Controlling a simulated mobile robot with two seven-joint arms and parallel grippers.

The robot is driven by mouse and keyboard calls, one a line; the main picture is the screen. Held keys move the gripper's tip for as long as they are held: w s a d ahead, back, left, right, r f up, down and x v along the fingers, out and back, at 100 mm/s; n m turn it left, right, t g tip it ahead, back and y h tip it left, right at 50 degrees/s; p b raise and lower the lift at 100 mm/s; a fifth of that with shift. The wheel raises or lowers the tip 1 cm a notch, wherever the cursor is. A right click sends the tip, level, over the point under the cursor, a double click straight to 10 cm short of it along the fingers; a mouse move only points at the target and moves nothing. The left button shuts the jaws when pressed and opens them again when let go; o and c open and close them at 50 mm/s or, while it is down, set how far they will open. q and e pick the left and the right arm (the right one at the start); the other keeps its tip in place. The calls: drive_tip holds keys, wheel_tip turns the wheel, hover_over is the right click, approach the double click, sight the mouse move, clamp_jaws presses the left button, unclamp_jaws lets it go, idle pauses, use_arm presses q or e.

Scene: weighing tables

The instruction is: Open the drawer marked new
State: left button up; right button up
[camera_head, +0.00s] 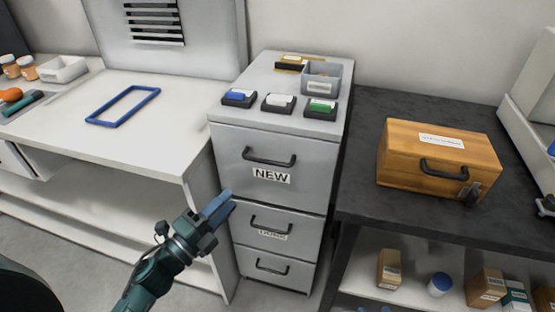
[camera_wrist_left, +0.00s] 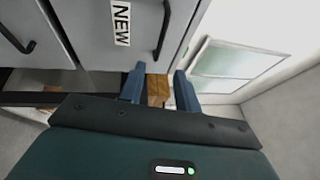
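The drawer marked NEW (camera_head: 315,160) is the top drawer of a grey cabinet. It looks shut, flush with the front. Its dark bar handle (camera_head: 270,157) sits above the white NEW label (camera_head: 271,176). In the left wrist view the label (camera_wrist_left: 122,23) and handle (camera_wrist_left: 163,30) appear turned sideways. My left gripper (camera_head: 219,206) is in front of the cabinet, left of and below the handle, apart from it. In the left wrist view its blue fingers (camera_wrist_left: 159,88) are spread, with only a distant wooden box showing between them. My right gripper is not in view.
Two more drawers with handles (camera_head: 270,228) lie below; the middle label is hard to read. Colored card holders (camera_head: 278,103) and a grey bin (camera_head: 322,82) stand on top. A white table (camera_head: 150,150) is left; a dark table (camera_head: 380,200) with a wooden box (camera_head: 415,165) is right.

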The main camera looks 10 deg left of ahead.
sight(262, 166)
use_arm(q)
drive_tip(key=p+x, duration=0.1)
drive_tip(key=x, duration=1.2)
drive_tip(key=shift+w, duration=0.1)
drive_tip(key=shift+c, duration=0.5)
clamp_jaws()
